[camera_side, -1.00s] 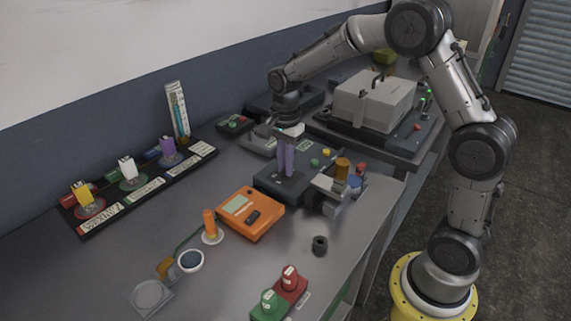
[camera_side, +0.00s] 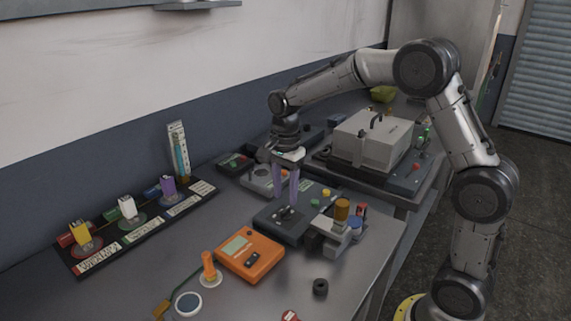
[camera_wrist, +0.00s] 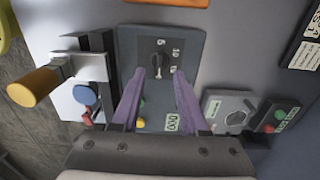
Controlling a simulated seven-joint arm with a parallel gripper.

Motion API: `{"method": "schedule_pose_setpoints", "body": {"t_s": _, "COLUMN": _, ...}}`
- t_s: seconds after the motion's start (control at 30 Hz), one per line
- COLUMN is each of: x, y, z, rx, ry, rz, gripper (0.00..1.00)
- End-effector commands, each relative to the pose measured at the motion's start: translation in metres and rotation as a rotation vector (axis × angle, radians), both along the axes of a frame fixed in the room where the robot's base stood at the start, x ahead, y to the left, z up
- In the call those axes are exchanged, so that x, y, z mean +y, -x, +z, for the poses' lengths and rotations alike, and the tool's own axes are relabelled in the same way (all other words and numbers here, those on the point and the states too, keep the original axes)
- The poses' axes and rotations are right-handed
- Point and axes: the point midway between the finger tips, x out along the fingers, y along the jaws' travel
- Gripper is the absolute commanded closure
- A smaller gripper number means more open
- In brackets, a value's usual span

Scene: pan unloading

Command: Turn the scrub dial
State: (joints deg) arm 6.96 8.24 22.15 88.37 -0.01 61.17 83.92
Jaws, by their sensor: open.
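The dial (camera_wrist: 158,62) is a black knob on a dark face marked 5, 10 and 15, set in a blue-grey box (camera_wrist: 190,45). I take it for the scrub dial; its own name is not readable. In the side view the box (camera_side: 267,222) sits mid-table, with the dark dial (camera_side: 284,214) on top. My gripper (camera_side: 285,203) is open and empty above the dial, purple fingers pointing down. In the wrist view the fingertips (camera_wrist: 159,76) stand apart on either side of the dial's near end. I cannot tell the exact height gap.
An orange device (camera_side: 250,257) is close in front of the box. A grey fixture with an amber cylinder (camera_side: 342,209) stands right beside it. A grey unit (camera_side: 262,180) with a round knob lies behind. A black ring (camera_side: 320,287) is near the front edge.

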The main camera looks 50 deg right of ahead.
Motion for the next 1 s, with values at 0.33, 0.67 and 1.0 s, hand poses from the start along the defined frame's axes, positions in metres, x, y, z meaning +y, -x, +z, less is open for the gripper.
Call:
{"method": "schedule_pose_setpoints", "body": {"t_s": 0.33, "x": 0.0, "y": 0.0, "z": 0.073, "rx": -0.004, "ry": 0.001, "rz": 0.0, "gripper": 0.56}}
{"method": "schedule_pose_setpoints", "body": {"t_s": 0.67, "x": 0.0, "y": 0.0, "z": 0.096, "rx": -0.001, "ry": 0.0, "rz": -0.001, "gripper": 0.56}}
{"method": "schedule_pose_setpoints", "body": {"t_s": 1.0, "x": 0.002, "y": 0.001, "z": 0.102, "rx": -0.015, "ry": 0.002, "rz": 0.005, "gripper": 0.56}}
